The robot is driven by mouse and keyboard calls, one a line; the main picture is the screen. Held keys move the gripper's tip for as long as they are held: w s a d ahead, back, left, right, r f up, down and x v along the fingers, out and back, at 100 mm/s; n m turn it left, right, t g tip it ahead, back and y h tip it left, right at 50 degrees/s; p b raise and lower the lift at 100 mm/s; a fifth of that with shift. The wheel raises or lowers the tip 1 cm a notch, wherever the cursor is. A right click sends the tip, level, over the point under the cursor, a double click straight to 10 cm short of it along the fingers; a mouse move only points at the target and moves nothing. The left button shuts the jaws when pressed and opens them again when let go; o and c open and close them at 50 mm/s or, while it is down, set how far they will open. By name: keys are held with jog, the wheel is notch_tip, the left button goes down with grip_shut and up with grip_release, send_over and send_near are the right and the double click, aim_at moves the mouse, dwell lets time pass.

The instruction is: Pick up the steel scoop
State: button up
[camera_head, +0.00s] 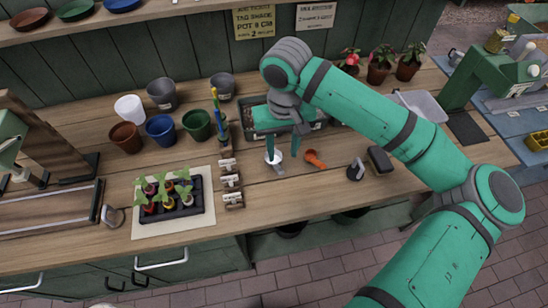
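My gripper (284,158) points down over the middle of the bench, in front of a dark tray. Its two fingers appear spread apart. A small pale, silvery piece (272,156), which looks like the steel scoop, shows at the left finger. It is partly hidden by the finger, and I cannot tell whether they touch. An orange scoop (315,159) lies on the wood just right of the gripper.
A dark grey tool (355,170) and a dark block (380,160) stand to the right. A seedling tray (167,211), small wooden-and-white items (231,182) and several pots (161,130) are to the left. The front strip of bench is clear.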

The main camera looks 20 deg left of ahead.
send_over(278, 168)
jog(key=f, duration=0.2)
jog(key=d+f, duration=0.1)
jog(key=f, duration=0.1)
jog(key=shift+w+f, duration=0.15)
jog(key=shift+f, duration=0.55)
jog(key=shift+s+a+f, duration=0.1)
jog(key=shift+a+f, duration=0.15)
jog(key=shift+f, duration=0.8)
jog(key=shift+s+a+f, duration=0.1)
jog(key=shift+a+f, duration=0.1)
jog(key=shift+f, duration=0.85)
grip_shut()
